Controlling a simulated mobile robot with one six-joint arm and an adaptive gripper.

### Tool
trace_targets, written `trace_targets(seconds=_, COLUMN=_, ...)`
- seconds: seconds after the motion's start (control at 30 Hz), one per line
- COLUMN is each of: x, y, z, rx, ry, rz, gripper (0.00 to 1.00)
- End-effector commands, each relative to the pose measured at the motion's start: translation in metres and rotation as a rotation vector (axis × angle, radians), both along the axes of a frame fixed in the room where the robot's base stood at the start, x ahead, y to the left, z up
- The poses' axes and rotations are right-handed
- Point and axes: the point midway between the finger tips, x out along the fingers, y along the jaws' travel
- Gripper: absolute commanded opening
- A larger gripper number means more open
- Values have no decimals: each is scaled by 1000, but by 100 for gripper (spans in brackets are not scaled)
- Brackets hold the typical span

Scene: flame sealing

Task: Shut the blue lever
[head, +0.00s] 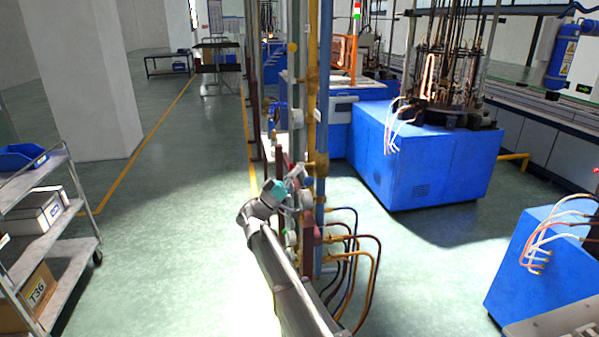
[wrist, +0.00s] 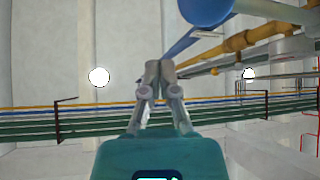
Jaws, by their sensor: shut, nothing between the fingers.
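My gripper (head: 299,172) is at the bank of upright pipes in the head view, its teal body to the left of the yellow and blue pipes. In the wrist view my gripper (wrist: 159,68) has its fingers together with nothing between them. A blue pipe (head: 325,100) stands at the right of the bank. In the wrist view a long blue piece (wrist: 192,41) runs behind and right of the fingertips, and a rounded blue part (wrist: 207,8) is at the top edge. I cannot pick out the blue lever for certain, nor tell whether the fingers touch anything.
A yellow pipe (head: 312,70) runs beside the blue one. Coloured hoses (head: 375,270) loop out at lower right. A blue machine (head: 430,165) stands to the right. A shelf cart (head: 55,235) is at far left, with open floor (head: 180,220) between it and my arm.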

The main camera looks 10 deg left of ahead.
Motion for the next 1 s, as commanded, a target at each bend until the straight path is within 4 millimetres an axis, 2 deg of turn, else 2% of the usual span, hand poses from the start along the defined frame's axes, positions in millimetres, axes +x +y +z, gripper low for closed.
trace_targets(seconds=0.03, x=0, y=4, z=-8, rx=0, ry=0, rz=1, gripper=0)
trace_targets(seconds=0.27, x=-1, y=18, z=-21, rx=0, ry=0, rz=0, gripper=0)
trace_targets(seconds=0.7, x=-5, y=56, z=-56, rx=0, ry=0, rz=-1, gripper=0)
trace_targets(seconds=1.0, x=-6, y=69, z=-66, rx=1, ry=0, rz=-2, gripper=0)
